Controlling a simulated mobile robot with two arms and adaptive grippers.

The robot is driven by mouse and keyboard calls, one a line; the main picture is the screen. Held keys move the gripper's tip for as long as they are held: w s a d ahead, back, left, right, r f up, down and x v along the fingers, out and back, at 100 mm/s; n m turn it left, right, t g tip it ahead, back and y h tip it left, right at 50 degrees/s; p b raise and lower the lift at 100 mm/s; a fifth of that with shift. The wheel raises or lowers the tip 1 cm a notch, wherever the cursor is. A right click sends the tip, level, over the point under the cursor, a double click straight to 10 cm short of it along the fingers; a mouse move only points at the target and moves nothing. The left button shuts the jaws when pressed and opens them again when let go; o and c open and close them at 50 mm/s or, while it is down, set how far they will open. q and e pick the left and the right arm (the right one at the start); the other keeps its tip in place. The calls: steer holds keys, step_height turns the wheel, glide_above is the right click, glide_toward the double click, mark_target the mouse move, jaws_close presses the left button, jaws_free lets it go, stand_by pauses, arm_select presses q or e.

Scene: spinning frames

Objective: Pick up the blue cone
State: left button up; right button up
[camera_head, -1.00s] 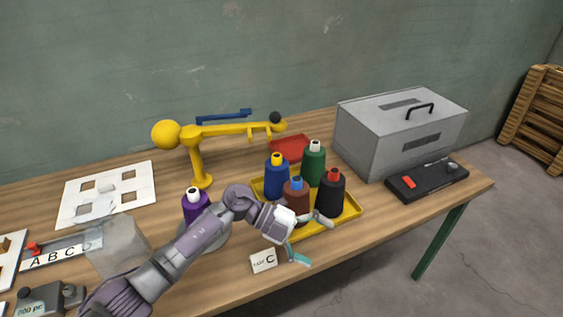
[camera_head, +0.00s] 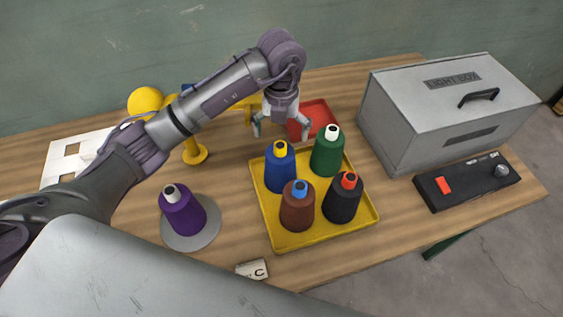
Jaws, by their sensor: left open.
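The blue cone (camera_head: 279,172) with a yellow top stands upright in the back left part of the yellow tray (camera_head: 318,239). A green cone (camera_head: 327,155) with a white top is to its right, a brown cone (camera_head: 297,213) with a blue top in front, and a black cone (camera_head: 342,203) with a red top at front right. My left gripper (camera_head: 281,134) is open and points down, above or just behind the blue cone. No cone shows between its fingers. My right gripper is not in view.
A purple cone (camera_head: 184,215) stands on a grey disc (camera_head: 192,240) to the left. A red tray (camera_head: 319,116) lies behind the yellow tray. A grey light box (camera_head: 420,120) and a black control box (camera_head: 464,183) are at right. A yellow stand (camera_head: 195,153) is partly hidden by my arm.

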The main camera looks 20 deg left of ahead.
mark_target(281, 144)
arm_select(q)
step_height(281, 144, down, 3)
steer(key=shift+r, duration=0.1)
steer(key=shift+w+f+p, duration=0.1)
steer(key=shift+f+p, duration=0.6)
steer(key=shift+f, duration=0.25)
steer(key=f, duration=0.1)
steer(key=f+p, duration=0.1)
steer(key=f, duration=0.1)
steer(key=shift+s+a+f+p, duration=0.1)
steer(key=shift+s+f+p, duration=0.1)
steer(key=shift+f+p, duration=0.1)
steer(key=shift+f, duration=0.4)
steer(key=c, duration=1.7)
steer(key=shift+w+r, duration=0.1)
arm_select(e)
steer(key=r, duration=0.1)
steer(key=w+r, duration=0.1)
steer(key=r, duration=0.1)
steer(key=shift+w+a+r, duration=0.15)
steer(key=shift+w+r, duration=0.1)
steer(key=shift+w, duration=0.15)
